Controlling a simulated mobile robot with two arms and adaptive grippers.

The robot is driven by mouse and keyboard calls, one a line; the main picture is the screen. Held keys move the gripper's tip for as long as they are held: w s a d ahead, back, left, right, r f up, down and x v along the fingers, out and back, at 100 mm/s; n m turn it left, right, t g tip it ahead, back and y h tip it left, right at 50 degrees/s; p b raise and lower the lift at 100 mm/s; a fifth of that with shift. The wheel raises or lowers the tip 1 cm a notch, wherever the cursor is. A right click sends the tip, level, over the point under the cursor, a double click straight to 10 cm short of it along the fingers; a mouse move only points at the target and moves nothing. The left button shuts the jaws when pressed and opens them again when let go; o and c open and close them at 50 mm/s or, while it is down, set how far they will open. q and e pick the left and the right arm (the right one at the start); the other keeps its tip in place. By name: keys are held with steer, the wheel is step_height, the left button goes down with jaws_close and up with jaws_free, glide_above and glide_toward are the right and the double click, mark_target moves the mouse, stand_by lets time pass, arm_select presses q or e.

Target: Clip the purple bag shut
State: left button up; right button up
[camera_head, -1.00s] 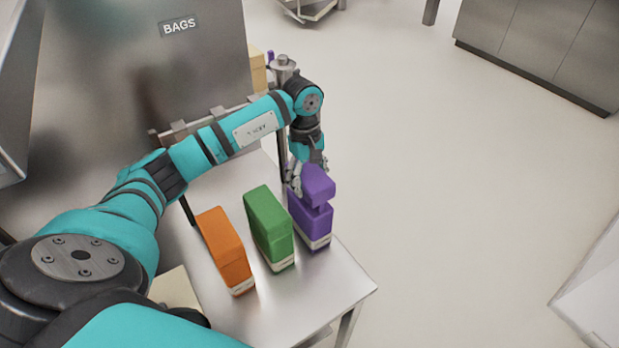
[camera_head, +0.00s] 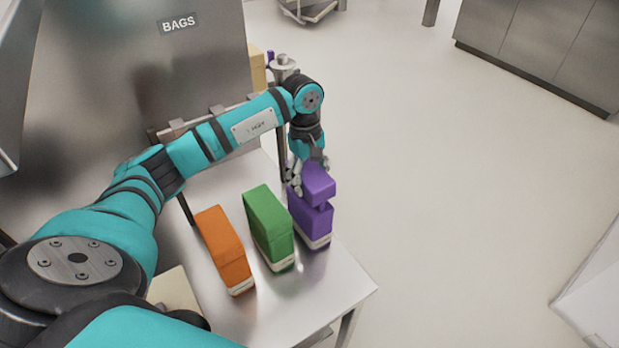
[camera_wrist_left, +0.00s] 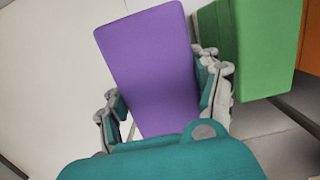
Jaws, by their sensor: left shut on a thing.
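The purple bag (camera_head: 311,224) stands upright at the far right end of the row on the steel table. Its top part (camera_head: 319,183) sits above a narrower neck. My left gripper (camera_head: 297,188) reaches down from above at the bag's back side and is shut on the purple bag near the neck. In the left wrist view, the purple bag (camera_wrist_left: 150,65) fills the space between the two fingers (camera_wrist_left: 164,108). The fingertips are partly hidden behind the bag and my wrist. I see no clip in the gripper. My right gripper is not in view.
A green bag (camera_head: 268,228) stands close left of the purple one, and an orange bag (camera_head: 224,250) farther left. The steel table (camera_head: 318,285) is bare in front. A rail (camera_head: 205,120) runs along the back, beside a cabinet marked BAGS (camera_head: 180,60).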

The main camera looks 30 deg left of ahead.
mark_target(310, 172)
arm_select(q)
steer(key=shift+f+b, duration=0.9)
steer(key=shift+f, duration=0.1)
steer(key=shift+f+b, duration=0.85)
stand_by(0.8)
steer(key=shift+b, duration=0.35)
stand_by(0.3)
steer(key=o, duration=1.4)
steer(key=shift+o, duration=0.2)
steer(key=shift+r, duration=0.1)
steer(key=shift+r+p, duration=1.8)
steer(key=shift+r, duration=1.6)
